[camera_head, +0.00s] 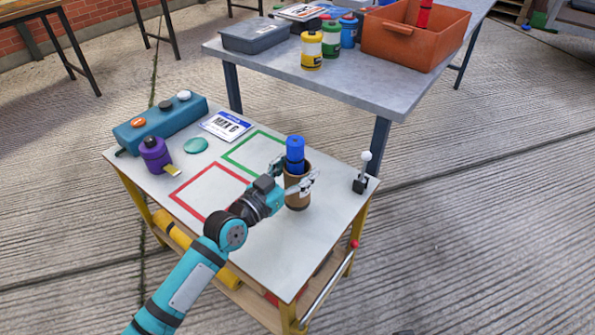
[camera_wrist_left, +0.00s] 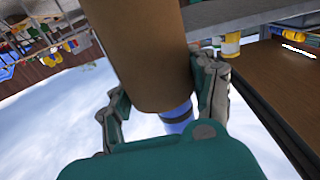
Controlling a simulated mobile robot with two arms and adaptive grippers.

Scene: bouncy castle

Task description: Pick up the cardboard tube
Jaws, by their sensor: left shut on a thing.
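The brown cardboard tube (camera_head: 297,198) is upright at the right part of the small white-topped table, with a blue cylinder (camera_head: 295,150) sticking out of its top. My left gripper (camera_head: 299,182) is shut on the tube, with a finger on either side of it. In the left wrist view the tube (camera_wrist_left: 148,55) fills the space between the fingers, and the blue cylinder (camera_wrist_left: 178,118) shows at its end. I cannot tell whether the tube's bottom touches the tabletop. My right gripper is not in view.
The small table (camera_head: 310,232) also carries a teal button box (camera_head: 160,124), a purple canister (camera_head: 154,155), a name card (camera_head: 225,125) and a white-knobbed lever (camera_head: 362,172) close right of the tube. A grey table (camera_head: 330,85) behind holds an orange crate (camera_head: 415,40) and several canisters.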

